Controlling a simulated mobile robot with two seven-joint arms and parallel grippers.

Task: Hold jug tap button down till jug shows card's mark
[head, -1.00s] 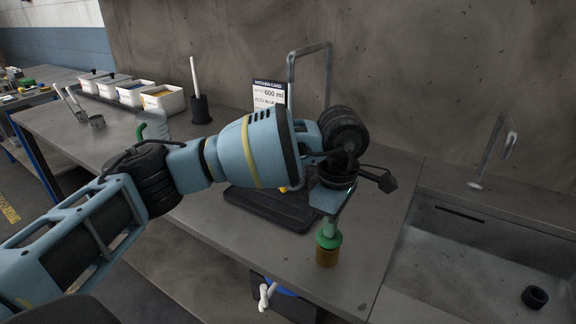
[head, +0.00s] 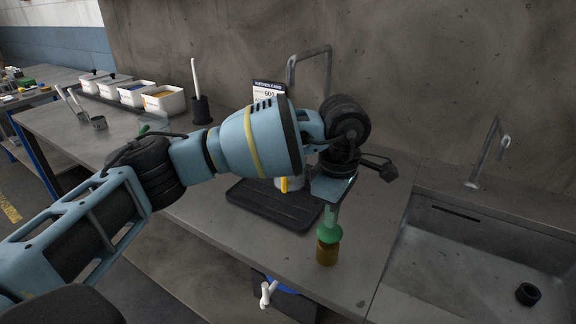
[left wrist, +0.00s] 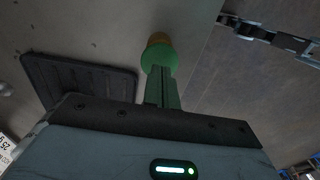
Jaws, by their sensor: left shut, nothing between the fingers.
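The card (head: 268,90) stands at the back, headed "KITCHEN CARD", with 600 readable and its lower part hidden by my arm. My left gripper (head: 331,215) points down, shut and empty, above an amber bottle-like thing (head: 327,254) with a green top (head: 329,235). In the left wrist view the shut fingers (left wrist: 162,88) line up with that green top (left wrist: 158,57); I cannot tell whether they touch. A pale vessel with a yellow part (head: 285,184) shows behind my forearm on a black mat (head: 270,208). I cannot make out a tap button or jug level. My right gripper is out of view.
A grey tall arched pipe (head: 310,53) stands behind my arm. A sink (head: 470,265) lies at the right with its own tap (head: 487,150). White tubs (head: 160,100) and a black holder (head: 201,110) stand at the back left. The counter's front edge is close to the amber thing.

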